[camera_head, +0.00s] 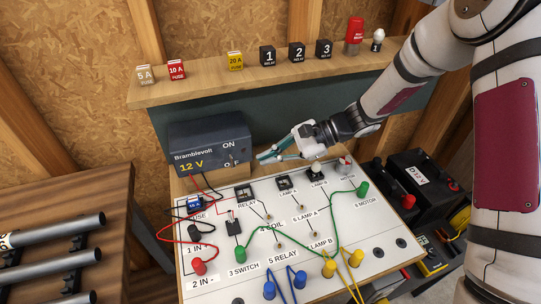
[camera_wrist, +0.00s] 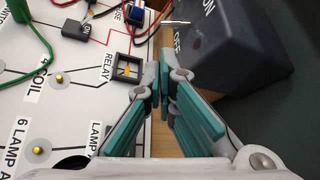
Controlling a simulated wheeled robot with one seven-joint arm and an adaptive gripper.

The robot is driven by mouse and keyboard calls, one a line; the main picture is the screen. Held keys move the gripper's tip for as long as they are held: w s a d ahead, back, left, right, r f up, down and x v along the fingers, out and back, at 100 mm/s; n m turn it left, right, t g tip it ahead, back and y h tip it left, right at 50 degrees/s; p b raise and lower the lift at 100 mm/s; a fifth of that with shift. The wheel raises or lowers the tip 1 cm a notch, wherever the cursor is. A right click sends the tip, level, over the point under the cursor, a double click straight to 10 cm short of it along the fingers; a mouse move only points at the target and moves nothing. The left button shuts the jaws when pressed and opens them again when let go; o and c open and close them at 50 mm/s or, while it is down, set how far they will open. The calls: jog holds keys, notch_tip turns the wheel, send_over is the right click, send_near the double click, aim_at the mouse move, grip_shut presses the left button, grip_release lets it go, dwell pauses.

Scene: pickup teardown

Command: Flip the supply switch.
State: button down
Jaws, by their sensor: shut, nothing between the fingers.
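The supply (camera_head: 205,143) is a dark box marked Bramblevolt 12 V, standing behind the white board. Its switch (camera_head: 233,160) is a small lever between the ON and OFF labels and appears to point down at OFF. In the wrist view the lever (camera_wrist: 178,22) is a thin metal pin sticking out of the dark box beside the OFF label. My gripper (camera_head: 262,157) is shut and empty, a little right of the supply's front, its fingertips apart from the lever. In the wrist view the teal fingers (camera_wrist: 163,80) meet near the box's edge, short of the lever.
A wooden shelf (camera_head: 205,89) above holds fuses and relays. A battery (camera_head: 420,177) stands at right. Red and black leads run from the supply.

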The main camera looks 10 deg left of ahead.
aim_at(232, 162)
jog(key=x, duration=0.7)
jog(key=shift+p, duration=0.3)
jog(key=shift+s+d+r+m+g+h+b, duration=0.1)
jog(key=shift+s+r+m+g+h+b, duration=0.05)
jog(key=shift+r+m+g+h+b, duration=0.15)
jog(key=shift+s+d+r+m+g+h+b, duration=0.1)
jog(key=shift+m+g+h, duration=0.1)
jog(key=shift+m+g, duration=0.2)
dwell(0.4)
jog(key=shift+s+r+m+g+h, duration=0.15)
jog(key=shift+r+m+g+h, duration=0.2)
jog(key=shift+m+g, duration=0.2)
jog(key=shift+s+d+r, duration=0.15)
jog(key=shift+r, duration=0.75)
dwell(0.4)
